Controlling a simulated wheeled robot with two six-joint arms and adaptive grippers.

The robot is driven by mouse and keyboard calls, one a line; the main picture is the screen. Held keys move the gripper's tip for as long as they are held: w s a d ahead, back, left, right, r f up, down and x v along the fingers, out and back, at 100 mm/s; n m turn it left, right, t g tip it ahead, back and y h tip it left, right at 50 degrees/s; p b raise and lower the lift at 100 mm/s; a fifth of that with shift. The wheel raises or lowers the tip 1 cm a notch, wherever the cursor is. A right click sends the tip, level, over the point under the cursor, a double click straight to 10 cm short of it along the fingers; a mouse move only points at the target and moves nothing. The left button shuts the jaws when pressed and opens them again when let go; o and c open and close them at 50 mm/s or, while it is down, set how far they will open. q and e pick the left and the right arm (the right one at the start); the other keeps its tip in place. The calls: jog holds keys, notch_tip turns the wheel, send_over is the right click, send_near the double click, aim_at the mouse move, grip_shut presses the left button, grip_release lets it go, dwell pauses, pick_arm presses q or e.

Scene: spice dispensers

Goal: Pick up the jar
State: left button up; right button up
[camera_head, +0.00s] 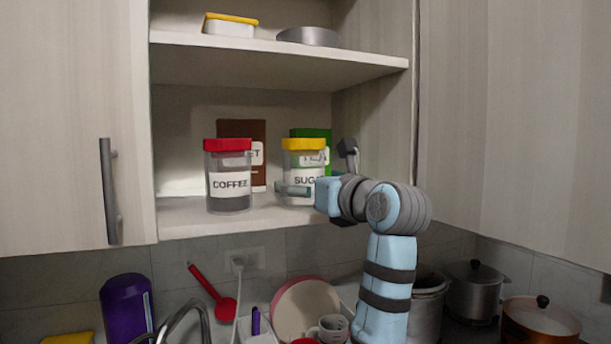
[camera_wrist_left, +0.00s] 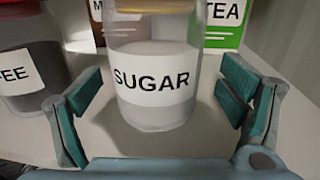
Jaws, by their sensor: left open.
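The sugar jar (camera_head: 303,172) is clear with a yellow lid and a white label. My left gripper (camera_head: 319,172) is open at the sugar jar. In the wrist view its teal finger pads (camera_wrist_left: 160,97) appear on either side of the jar, with visible gaps. My right gripper is not in view.
A brown box (camera_head: 259,178) and a green tea box (camera_head: 312,133) stand behind the jars. The upper shelf (camera_head: 270,60) is above. The left cupboard door (camera_head: 75,120) borders the opening. Dishes and pots (camera_head: 473,291) stand below.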

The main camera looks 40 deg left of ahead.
pick_arm(q)
jog(key=shift+r+x, duration=0.2)
jog(key=shift+x, duration=0.7)
jog(key=shift+w+a, duration=0.15)
jog(key=shift+a, duration=0.1)
jog(key=shift+s+a, duration=0.2)
jog(key=shift+s, duration=0.05)
jog(key=shift+w+d, duration=0.1)
jog(key=shift+d, duration=0.05)
jog(key=c, duration=1.9)
jog(key=shift+r, duration=0.15)
